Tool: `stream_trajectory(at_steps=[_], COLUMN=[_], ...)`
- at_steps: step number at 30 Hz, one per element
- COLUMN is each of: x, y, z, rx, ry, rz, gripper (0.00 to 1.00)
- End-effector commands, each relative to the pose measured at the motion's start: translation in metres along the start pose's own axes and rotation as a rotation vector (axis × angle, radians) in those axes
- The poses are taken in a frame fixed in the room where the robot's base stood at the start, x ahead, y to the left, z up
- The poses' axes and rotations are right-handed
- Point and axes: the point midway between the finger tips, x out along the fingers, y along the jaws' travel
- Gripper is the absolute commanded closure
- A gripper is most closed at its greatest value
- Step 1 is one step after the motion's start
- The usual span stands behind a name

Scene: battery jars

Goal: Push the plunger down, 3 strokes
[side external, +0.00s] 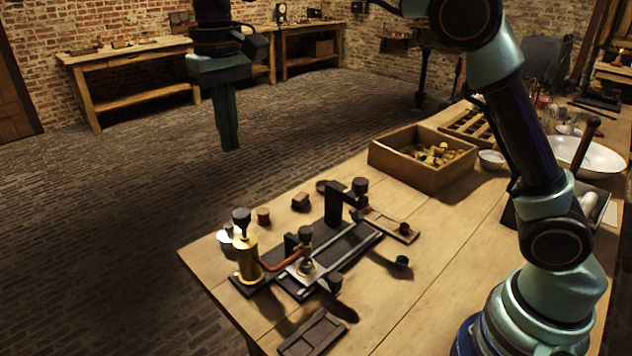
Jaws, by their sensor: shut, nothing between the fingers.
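A brass cylinder (249,262) stands upright at the near left end of the black base plate, close to the table's left edge. A plunger with a dark round knob (241,216) sticks up from its top. My gripper (231,149) hangs pointing down, its two fingers together and empty. In the picture it is above and slightly left of the knob, with a clear gap between them. Its distance in depth from the knob is hard to judge.
A reddish tube (283,262) runs from the cylinder to a small brass fitting (307,267) on the plate. A black post (333,204) rises behind. A wooden box of brass parts (424,160) and a white bowl (575,152) stand farther right. A dark tray (312,335) lies in front.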

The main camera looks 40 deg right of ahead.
Motion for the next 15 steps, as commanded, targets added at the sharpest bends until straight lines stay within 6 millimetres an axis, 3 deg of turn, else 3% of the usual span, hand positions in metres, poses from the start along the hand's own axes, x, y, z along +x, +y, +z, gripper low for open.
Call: stream_trajectory(at_steps=[6, 15], x=[-0.019, -0.018], y=[0.001, 0.001], z=[0.001, 0.001], rx=[0.000, 0.000], ry=[-0.001, -0.003], rz=[0.001, 0.001], gripper=[1.00, 1.00])
